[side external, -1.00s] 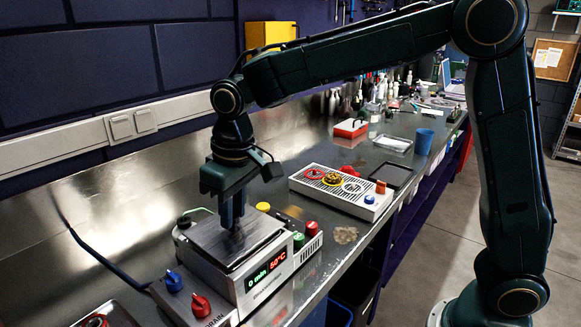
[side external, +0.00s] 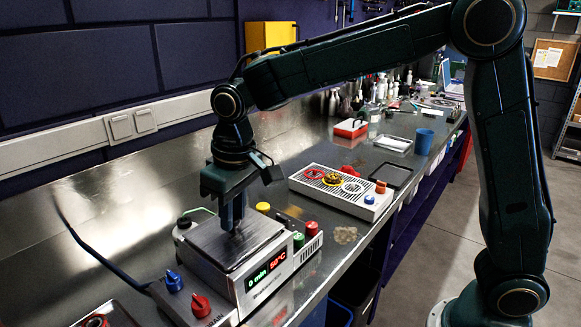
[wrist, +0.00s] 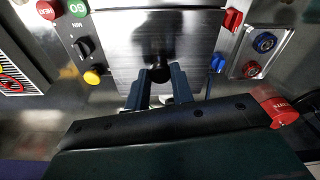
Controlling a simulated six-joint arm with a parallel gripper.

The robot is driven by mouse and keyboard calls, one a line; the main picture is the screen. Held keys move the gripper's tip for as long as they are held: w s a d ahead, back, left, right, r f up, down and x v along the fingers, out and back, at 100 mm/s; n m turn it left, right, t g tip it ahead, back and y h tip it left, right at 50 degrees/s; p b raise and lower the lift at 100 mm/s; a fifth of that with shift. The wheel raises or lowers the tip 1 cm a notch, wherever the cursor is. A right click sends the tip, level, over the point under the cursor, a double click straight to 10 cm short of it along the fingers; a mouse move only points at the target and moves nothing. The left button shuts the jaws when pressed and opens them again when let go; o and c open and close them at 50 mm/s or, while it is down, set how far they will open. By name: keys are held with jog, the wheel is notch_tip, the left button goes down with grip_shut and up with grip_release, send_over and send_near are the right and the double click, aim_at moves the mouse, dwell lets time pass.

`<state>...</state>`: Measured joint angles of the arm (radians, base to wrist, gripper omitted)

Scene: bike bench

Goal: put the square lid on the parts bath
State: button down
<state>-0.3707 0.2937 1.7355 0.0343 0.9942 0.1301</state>
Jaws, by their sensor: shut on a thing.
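The parts bath (side external: 262,283) is a silver box with a lit front display and colored knobs, standing at the near end of the bench. The square lid (side external: 215,241) is a flat metal plate lying over the top of the bath. In the wrist view the lid (wrist: 150,30) covers the bath's top between the knobs, with a black knob (wrist: 160,73) near its edge. My gripper (side external: 232,228) points down over the lid. In the wrist view its fingers (wrist: 161,88) are shut on the lid's black knob. The far rim of the bath is mostly hidden.
A white panel box (side external: 341,190) with colored parts stands further along the bench. A blue cup (side external: 424,142), a dark tray (side external: 391,176) and a red-and-white box (side external: 351,128) are beyond it. A side box with blue and red knobs (side external: 193,302) adjoins the bath at the near left.

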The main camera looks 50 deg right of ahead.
jog(key=shift+f, duration=0.3)
jog(key=c, duration=1.1)
grip_release()
jog(key=shift+r, duration=0.1)
jog(key=r, duration=0.4)
jog(key=s+r, duration=0.1)
jog(key=r, duration=0.8)
jog(key=shift+s+d+r, duration=0.15)
jog(key=shift+s+r, duration=0.1)
jog(key=shift+s, duration=0.05)
